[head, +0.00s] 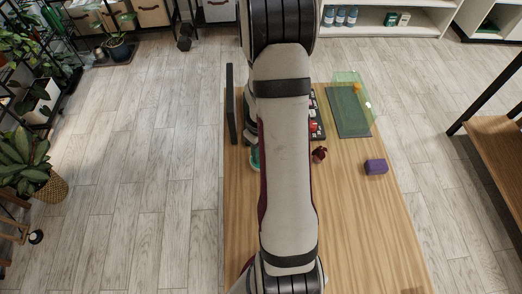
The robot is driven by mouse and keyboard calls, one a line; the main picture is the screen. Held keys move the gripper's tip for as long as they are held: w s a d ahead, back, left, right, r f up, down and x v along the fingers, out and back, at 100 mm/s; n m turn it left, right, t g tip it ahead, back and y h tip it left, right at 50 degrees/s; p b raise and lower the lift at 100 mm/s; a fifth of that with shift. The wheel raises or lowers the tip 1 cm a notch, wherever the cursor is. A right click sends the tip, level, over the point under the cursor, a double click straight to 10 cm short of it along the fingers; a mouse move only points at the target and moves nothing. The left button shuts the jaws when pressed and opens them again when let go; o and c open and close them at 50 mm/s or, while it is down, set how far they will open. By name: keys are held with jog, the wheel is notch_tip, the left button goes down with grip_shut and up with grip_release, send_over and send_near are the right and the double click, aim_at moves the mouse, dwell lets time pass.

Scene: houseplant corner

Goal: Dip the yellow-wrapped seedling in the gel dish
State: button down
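My own arm runs down the middle of the head view and covers much of the wooden table (355,225). My gripper does not show. I cannot make out a yellow-wrapped seedling for certain. A small orange-yellow thing (356,87) shows at the clear, greenish cover at the table's far right, but I cannot tell what it is. A teal rounded thing (255,159) peeks out left of my arm and may be the gel dish; most of it is hidden. A black tray with cells (319,131) shows partly to the right of my arm, with something red in it.
The clear cover (346,78) stands at a dark green mat (350,122). A dark red thing (319,154) and a purple block (376,167) lie on the table. A black upright panel (231,103) stands at the left edge. The table's near right is clear.

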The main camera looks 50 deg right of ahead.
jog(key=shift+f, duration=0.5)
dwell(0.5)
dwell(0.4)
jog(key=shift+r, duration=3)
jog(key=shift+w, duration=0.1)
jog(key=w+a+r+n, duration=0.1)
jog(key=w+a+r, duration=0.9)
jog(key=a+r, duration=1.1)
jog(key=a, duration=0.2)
